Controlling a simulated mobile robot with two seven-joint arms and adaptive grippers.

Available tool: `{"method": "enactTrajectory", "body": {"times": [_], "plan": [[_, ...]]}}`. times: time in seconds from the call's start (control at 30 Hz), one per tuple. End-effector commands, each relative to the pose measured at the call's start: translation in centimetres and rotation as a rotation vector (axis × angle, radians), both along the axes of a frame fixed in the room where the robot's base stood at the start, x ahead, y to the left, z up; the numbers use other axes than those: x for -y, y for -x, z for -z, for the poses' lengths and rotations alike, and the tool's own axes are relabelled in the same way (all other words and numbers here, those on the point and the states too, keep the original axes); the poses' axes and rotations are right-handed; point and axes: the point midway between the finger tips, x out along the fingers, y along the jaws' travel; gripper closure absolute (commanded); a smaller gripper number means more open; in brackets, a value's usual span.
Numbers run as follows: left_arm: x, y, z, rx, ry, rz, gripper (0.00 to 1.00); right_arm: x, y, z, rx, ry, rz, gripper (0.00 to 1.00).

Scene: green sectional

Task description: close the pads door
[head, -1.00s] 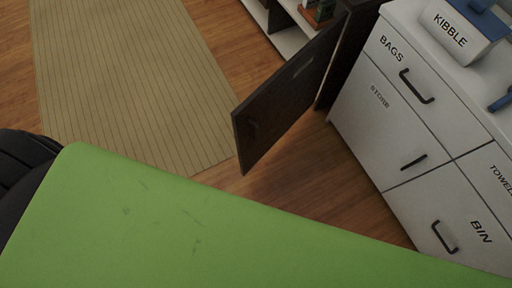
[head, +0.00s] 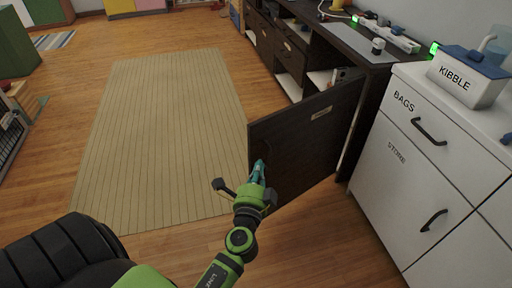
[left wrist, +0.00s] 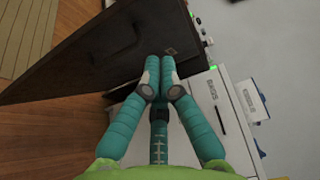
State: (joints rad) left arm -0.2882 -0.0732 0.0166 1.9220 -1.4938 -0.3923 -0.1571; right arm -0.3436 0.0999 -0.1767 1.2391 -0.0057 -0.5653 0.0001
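The dark brown door (head: 305,145) stands swung open from the dark desk unit, its free edge toward the left. A small label near its top is too small to read. My left gripper (head: 259,168) is in front of the door's face, near its free edge. In the left wrist view the teal fingertips (left wrist: 160,72) are together with nothing visible between them, and the door (left wrist: 100,55) fills the upper left beyond them. I cannot tell whether the fingertips touch the door. My right gripper is not in view.
A white cabinet (head: 420,165) with black handles stands right of the door, with a kibble box (head: 464,80) on top. The dark desk (head: 352,42) runs behind. A striped tan rug (head: 165,125) and bare wood floor lie left of the door.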

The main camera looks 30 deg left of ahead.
Motion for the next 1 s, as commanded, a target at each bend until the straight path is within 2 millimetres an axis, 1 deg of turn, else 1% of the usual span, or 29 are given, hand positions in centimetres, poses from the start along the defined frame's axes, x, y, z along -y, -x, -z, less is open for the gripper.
{"method": "enactTrajectory", "body": {"times": [0.03, 0.1, 0.3, 0.33, 0.4, 0.6, 0.73, 1.0], "plan": [[-0.5, -1.2, -0.4, 0.003, -0.001, 0.000, 1.00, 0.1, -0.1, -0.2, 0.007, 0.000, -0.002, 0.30], [-1.2, -2.6, -0.3, 0.001, -0.002, 0.000, 1.00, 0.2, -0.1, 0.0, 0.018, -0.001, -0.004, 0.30], [-2.9, -6.4, -0.2, 0.001, 0.000, 0.001, 1.00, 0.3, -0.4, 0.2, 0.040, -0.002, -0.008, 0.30], [-3.3, -6.7, -0.1, 0.000, 0.000, 0.000, 1.00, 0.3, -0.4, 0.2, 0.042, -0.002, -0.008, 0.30], [-4.5, -6.9, -0.1, -0.002, -0.001, -0.001, 1.00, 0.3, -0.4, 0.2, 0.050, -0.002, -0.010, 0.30], [-6.3, -7.6, 0.0, 0.000, 0.001, 0.000, 1.00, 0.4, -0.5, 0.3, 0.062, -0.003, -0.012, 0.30], [-6.6, -7.7, 0.1, -0.001, 0.003, 0.001, 1.00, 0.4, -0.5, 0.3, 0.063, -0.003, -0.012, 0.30], [-6.6, -7.7, 0.1, -0.001, 0.003, 0.001, 1.00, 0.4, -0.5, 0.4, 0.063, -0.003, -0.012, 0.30]]}}
